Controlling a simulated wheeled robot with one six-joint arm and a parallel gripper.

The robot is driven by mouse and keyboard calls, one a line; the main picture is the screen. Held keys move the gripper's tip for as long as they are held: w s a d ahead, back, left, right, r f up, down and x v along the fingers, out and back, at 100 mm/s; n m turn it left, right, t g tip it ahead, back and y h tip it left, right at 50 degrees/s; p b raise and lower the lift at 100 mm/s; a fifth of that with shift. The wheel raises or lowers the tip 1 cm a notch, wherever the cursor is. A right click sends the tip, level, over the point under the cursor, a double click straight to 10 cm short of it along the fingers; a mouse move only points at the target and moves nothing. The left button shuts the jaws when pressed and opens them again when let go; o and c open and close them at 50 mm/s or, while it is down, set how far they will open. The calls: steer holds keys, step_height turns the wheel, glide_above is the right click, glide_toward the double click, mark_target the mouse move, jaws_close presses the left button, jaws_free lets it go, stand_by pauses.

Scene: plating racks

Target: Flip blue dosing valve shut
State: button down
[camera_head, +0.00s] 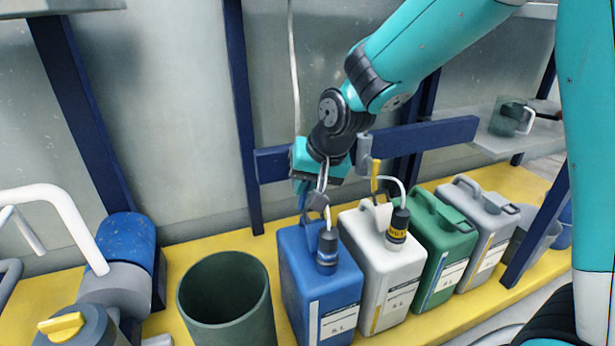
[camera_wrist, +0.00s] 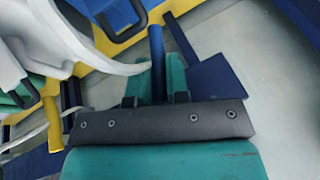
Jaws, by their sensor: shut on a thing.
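The blue dosing valve's blue lever (camera_wrist: 157,45) stands upright in the wrist view, between the fingers of my gripper (camera_wrist: 157,82). The fingers are shut on it. In the head view my gripper (camera_head: 304,188) is at the left part of the dark blue rail, above the blue canister (camera_head: 300,262). It hides the valve's body there, and a bit of blue lever (camera_head: 302,203) shows just below the fingers. Whether the valve is open or shut cannot be told.
A grey valve with a yellow lever (camera_head: 375,174) is close on the right, above the white canister (camera_head: 376,280). The dark blue rail (camera_head: 425,136) runs behind. Green (camera_head: 440,240) and grey (camera_head: 480,215) canisters stand further right. An open dark green bin (camera_head: 232,325) is at left.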

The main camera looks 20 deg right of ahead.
steer(key=y+p, duration=0.1)
steer(key=y, duration=0.2)
steer(key=m+y+p, duration=0.1)
steer(key=y+p, duration=0.1)
steer(key=y, duration=0.1)
steer(key=shift+r+m+t, duration=0.15)
steer(key=shift+m+t, duration=0.15)
steer(key=y, duration=0.2)
steer(key=shift+a+m+y+p, duration=0.1)
steer(key=shift+m+y+p, duration=0.2)
steer(key=shift+p, duration=0.1)
steer(key=shift+a+r+m+t+y, duration=0.1)
steer(key=shift+m+t+y, duration=0.4)
steer(key=shift+y, duration=1.2)
steer(key=c, duration=1.1)
jaws_free()
steer(key=shift+r, duration=0.1)
